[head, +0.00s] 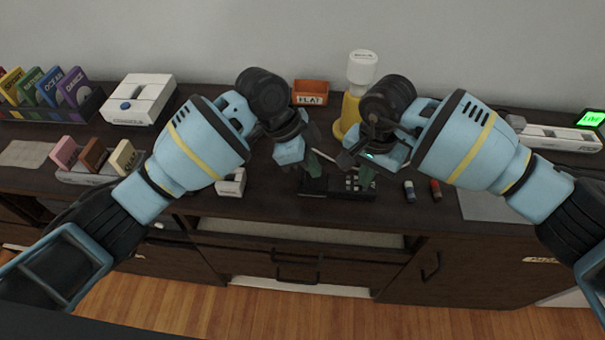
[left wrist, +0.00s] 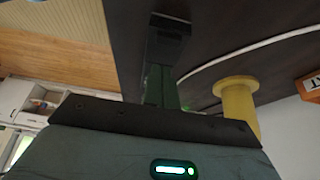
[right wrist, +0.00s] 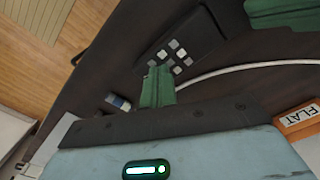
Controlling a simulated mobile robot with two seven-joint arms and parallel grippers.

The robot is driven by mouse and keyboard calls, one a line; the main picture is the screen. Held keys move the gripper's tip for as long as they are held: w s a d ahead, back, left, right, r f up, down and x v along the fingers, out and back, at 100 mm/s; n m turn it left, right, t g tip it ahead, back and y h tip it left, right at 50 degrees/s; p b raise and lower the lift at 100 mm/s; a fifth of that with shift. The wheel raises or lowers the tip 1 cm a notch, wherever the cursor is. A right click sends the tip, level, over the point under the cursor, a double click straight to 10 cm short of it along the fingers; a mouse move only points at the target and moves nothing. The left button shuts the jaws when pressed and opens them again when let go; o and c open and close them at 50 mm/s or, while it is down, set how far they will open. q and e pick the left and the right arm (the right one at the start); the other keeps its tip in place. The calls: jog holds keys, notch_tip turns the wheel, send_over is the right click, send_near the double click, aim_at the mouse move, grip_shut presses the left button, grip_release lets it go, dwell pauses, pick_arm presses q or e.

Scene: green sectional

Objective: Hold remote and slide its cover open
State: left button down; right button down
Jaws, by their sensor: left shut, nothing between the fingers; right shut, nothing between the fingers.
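The black remote (head: 350,188) lies flat on the dark cabinet top, near its front edge. Its grey and white buttons show in the right wrist view (right wrist: 192,38). A dark end of it shows in the left wrist view (left wrist: 168,28). My left gripper (head: 313,168) is shut and empty over the remote's left part. My right gripper (head: 367,178) is shut and empty by the button end, its green fingers also in the right wrist view (right wrist: 157,86). I cannot tell whether the fingertips touch the remote. The cover's position is partly hidden and unclear.
A blue battery (head: 409,191) and a red one (head: 436,190) stand right of the remote. A yellow-based bottle (head: 350,108) and an orange FLAT box (head: 310,92) stand behind. A small white box (head: 231,184) is to the left. A white cable (right wrist: 240,68) curves behind the remote.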

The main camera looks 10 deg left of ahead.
pick_arm(q)
jog(key=shift+f, duration=1.15)
pick_arm(e)
jog(key=shift+s+d+f, duration=0.1)
jog(key=shift+s+f, duration=0.05)
jog(key=shift+f, duration=0.25)
dwell(0.7)
pick_arm(q)
jog(key=shift+r, duration=0.2)
dwell(0.4)
jog(key=shift+a, duration=3.1)
notch_tip(320, 180, up, 6)
jog(key=shift+d, duration=0.35)
jog(key=shift+r, duration=0.1)
pick_arm(e)
jog(key=shift+r, duration=0.1)
